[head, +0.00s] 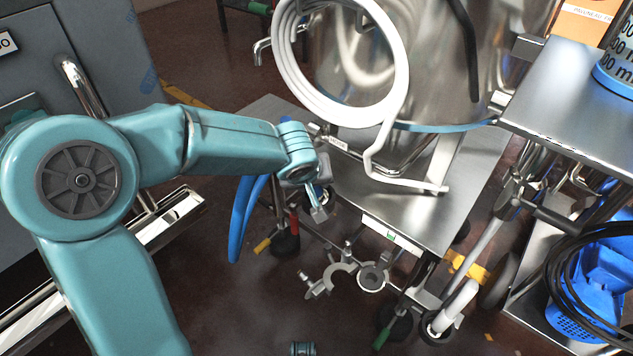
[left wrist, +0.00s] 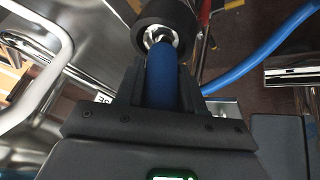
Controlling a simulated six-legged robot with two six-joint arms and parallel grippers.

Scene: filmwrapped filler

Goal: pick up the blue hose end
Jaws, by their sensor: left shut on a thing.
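The blue hose (head: 240,222) hangs in a loop below my left forearm in the head view. My left gripper (head: 319,203) is at the end of the left arm, beside the steel cart's left edge. In the left wrist view, the blue hose end (left wrist: 163,82) lies between the dark jaws of my left gripper (left wrist: 160,95), which is shut on it. A dark round collar with a metal fitting (left wrist: 162,38) is at its tip. More blue hose (left wrist: 262,60) runs off to the upper right.
A steel vessel (head: 440,60) with a coiled white hose (head: 290,75) stands on a wheeled steel cart (head: 410,215). Clamps (head: 355,275) lie near the cart's front.

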